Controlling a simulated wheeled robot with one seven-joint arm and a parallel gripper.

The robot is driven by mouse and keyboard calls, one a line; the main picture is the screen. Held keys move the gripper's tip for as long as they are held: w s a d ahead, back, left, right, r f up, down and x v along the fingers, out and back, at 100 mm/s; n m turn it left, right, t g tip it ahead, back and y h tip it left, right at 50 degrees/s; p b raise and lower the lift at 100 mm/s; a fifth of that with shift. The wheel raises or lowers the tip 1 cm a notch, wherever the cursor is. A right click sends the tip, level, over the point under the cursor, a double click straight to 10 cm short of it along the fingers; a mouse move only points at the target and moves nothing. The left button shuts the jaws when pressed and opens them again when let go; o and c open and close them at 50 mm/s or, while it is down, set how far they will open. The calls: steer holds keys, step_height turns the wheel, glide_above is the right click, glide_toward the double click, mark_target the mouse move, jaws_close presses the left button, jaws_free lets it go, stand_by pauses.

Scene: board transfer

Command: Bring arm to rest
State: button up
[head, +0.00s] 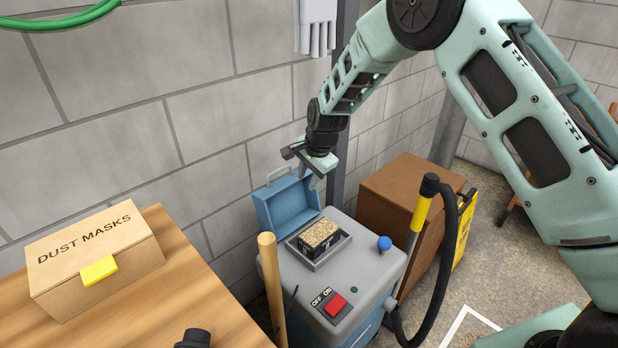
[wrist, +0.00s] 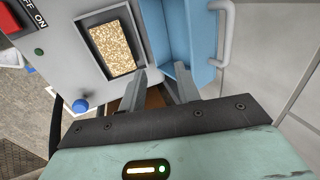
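My gripper (wrist: 162,92) is open and empty in the wrist view, its two fingers apart with nothing between them. In the head view my gripper (head: 303,165) is up in the air over the blue lid of the grey machine, near the block wall. My arm reaches in from the upper right, bent at the elbow. The grey machine (head: 376,262) has a recessed slot on top holding a speckled tan board or block (head: 320,234); the block also shows in the wrist view (wrist: 115,46). The blue lid (head: 287,203) stands open behind the slot.
A wooden table (head: 180,300) with a dust masks box (head: 95,258) is at left. A wooden handle (head: 271,285) stands before the machine. A black hose (head: 440,270) curves at its right, near a brown cabinet (head: 405,195) and a yellow sign (head: 463,232). A grey post rises behind my gripper.

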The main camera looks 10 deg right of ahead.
steer(key=shift+s+d, duration=0.1)
stand_by(0.3)
steer(key=s+a+r+n+g+p, duration=0.1)
steer(key=s+a+r+n+p, duration=0.3)
steer(key=s+r, duration=0.6)
steer(key=s+a+r+n+g+p, duration=0.1)
steer(key=s+a+r+n, duration=0.45)
steer(key=s, duration=0.55)
steer(key=s+d+r+n+p, duration=0.2)
steer(key=s+d+r+n, duration=0.1)
steer(key=s, duration=0.7)
steer(key=s+d+r+n+g+h+p, duration=0.1)
steer(key=s+d+r+n, duration=0.2)
steer(key=s, duration=0.8)
step_height(320, 180, up, 3)
steer(key=n, duration=0.4)
steer(key=shift+s+d+f+p, duration=0.2)
steer(key=shift+s+d+p, duration=0.1)
steer(key=shift+p, duration=0.1)
